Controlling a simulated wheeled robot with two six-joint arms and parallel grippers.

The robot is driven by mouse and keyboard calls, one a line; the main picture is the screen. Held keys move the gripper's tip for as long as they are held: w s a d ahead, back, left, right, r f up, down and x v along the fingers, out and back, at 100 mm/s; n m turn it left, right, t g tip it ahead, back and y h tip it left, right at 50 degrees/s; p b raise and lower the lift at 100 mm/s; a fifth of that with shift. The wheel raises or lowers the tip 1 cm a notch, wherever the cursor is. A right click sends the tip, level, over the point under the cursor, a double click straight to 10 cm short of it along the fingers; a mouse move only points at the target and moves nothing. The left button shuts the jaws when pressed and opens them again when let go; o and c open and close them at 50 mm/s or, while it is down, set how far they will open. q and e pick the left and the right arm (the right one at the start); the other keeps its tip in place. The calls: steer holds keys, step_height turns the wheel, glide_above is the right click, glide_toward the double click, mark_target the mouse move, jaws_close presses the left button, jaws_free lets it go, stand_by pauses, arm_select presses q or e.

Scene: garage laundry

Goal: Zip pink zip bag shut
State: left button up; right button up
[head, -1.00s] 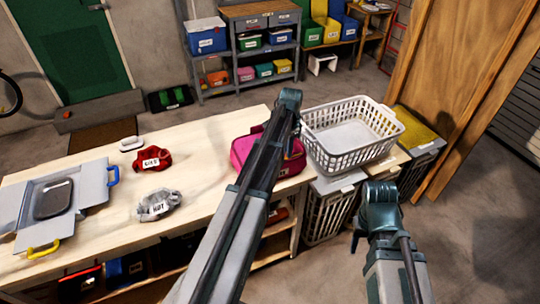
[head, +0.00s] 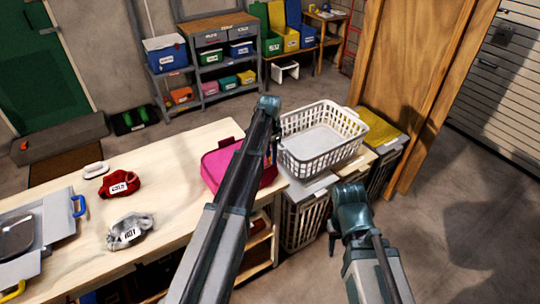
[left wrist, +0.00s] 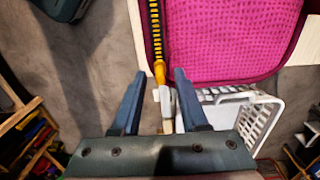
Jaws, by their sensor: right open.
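The pink zip bag (head: 224,163) lies at the right end of the wooden workbench (head: 172,160), partly hidden behind my left arm. In the left wrist view its pink dotted face (left wrist: 225,38) shows, with a dark zip track and a yellow slider (left wrist: 159,72) at its edge. A pale pull tab (left wrist: 167,104) hangs from the slider between the fingers of my left gripper (left wrist: 158,98). These fingers are open, with gaps on both sides of the tab. My right gripper (head: 333,240) is mostly hidden behind its arm, right of the bench, away from the bag.
A white laundry basket (head: 322,145) stands just right of the bag, on bins beside the bench. A red cloth bundle (head: 119,184), a grey one (head: 130,231) and a grey open case (head: 58,222) lie to the left. Bare bench top lies between them and the bag.

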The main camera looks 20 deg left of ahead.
stand_by(0.3)
arm_select(q)
step_height(320, 180, up, 14)
steer(key=p, duration=1.4)
steer(key=shift+f, duration=0.15)
steer(key=s+d+f+n+b, duration=0.1)
steer(key=s+d+f+b, duration=0.3)
steer(key=s, duration=0.6)
steer(key=s+d+f+n+b, duration=0.2)
steer(key=s+d+f+b, duration=0.3)
steer(key=s+d, duration=0.3)
steer(key=s+d+f+n+y+b, duration=0.1)
steer(key=s+d+f+b, duration=0.3)
steer(key=s, duration=0.9)
steer(key=shift+d+f+b, duration=0.35)
steer(key=shift+d+b, duration=0.2)
steer(key=shift+d, duration=0.35)
